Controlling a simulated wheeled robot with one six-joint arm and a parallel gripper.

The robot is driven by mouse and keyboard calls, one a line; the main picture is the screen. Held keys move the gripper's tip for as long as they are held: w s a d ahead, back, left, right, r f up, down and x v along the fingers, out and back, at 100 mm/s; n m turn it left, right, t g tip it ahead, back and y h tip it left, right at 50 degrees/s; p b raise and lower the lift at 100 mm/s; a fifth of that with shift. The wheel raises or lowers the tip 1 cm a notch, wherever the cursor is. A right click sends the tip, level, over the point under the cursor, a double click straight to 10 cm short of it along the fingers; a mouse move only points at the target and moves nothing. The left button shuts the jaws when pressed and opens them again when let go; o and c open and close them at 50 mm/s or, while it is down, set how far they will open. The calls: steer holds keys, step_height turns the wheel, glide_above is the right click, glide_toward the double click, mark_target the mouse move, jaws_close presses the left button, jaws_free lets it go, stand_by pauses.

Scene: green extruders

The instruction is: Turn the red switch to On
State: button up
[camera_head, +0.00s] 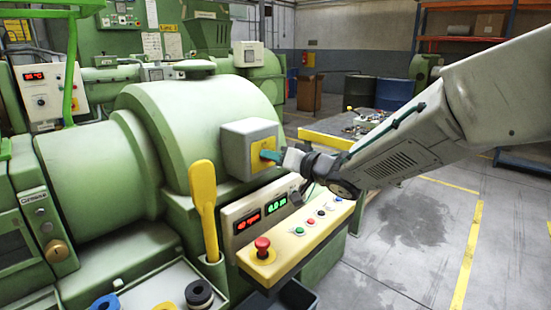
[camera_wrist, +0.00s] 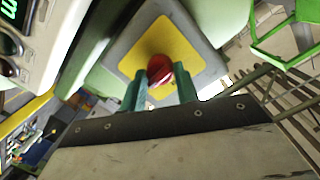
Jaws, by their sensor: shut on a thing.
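The red switch (camera_wrist: 158,67) shows in the wrist view, on the yellow plate of a grey box. In the head view the grey switch box (camera_head: 236,146) is mounted on the green extruder (camera_head: 215,108), and its yellow face (camera_head: 263,144) points right. My gripper (camera_head: 272,156) reaches in from the right at that face. In the wrist view the two teal fingers of my gripper (camera_wrist: 160,85) are on either side of the red switch, shut on it. The head view does not show the switch, which the fingers hide. I cannot read any On or Off marking.
Below the box is a control panel (camera_head: 293,227) with red and green displays, small buttons and a red mushroom button (camera_head: 262,247). A yellow paddle-like tool (camera_head: 204,205) stands left of the panel. A table (camera_head: 335,139) with parts is behind my arm. The floor at right is open.

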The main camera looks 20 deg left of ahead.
steer(key=shift+s+f, duration=0.1)
steer(key=shift+f, duration=0.05)
stand_by(0.4)
steer(key=o, duration=0.9)
steer(key=shift+o, duration=0.2)
steer(key=v, duration=0.7)
steer(key=shift+d, duration=0.4)
steer(key=shift+s, duration=0.15)
